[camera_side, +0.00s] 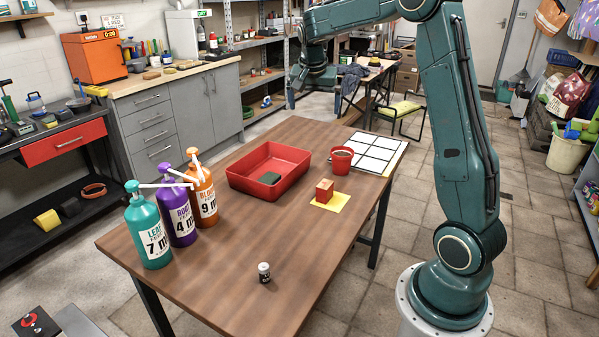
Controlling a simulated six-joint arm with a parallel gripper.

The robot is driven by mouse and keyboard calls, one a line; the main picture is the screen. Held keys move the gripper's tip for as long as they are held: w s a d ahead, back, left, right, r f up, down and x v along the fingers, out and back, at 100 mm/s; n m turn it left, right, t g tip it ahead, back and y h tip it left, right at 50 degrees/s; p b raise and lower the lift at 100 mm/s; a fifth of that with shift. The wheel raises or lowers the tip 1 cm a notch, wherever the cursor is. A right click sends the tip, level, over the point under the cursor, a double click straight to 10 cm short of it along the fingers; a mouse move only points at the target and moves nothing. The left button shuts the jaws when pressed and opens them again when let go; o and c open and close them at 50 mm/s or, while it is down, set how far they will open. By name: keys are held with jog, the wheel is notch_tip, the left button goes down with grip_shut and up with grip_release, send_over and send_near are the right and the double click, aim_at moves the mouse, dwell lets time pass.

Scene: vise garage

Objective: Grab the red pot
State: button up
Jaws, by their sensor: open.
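The red pot (341,164) stands upright on the wooden table (235,275), with dark contents that look like soil inside its rim. It is between the red tray and a white gridded sheet (388,150), close to the sheet's left edge. My gripper (306,90) is open and hangs in the air above and beyond the table's far end, up and to the left of the pot in the picture. It is well apart from the pot. Its fingers are small here and partly blend with the background, and I see nothing held in them.
A red tray (240,185) holds a dark green block (269,178). A red cube (324,191) sits on a yellow square (332,203) in front of the pot. Teal (148,235), purple (177,215) and orange (203,200) pump bottles stand left. A small jar (264,272) is near the front.

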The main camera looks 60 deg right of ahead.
jog(key=w+d+f+m+g, duration=0.1)
jog(key=d+f+m+g, duration=0.15)
jog(key=d+f, duration=0.55)
jog(key=m, duration=0.4)
send_near(343, 155)
jog(key=shift+n, duration=0.25)
jog(key=v, duration=0.4)
jog(key=shift+a+f, duration=0.1)
jog(key=shift+a, duration=0.2)
jog(key=shift+x, duration=4.3)
jog(key=shift+d+f, duration=0.1)
jog(key=shift+x, duration=2.45)
jog(key=shift+s+d, duration=0.1)
jog(key=shift+d, duration=0.05)
jog(key=shift+c, duration=0.2)
jog(key=c, duration=1.1)
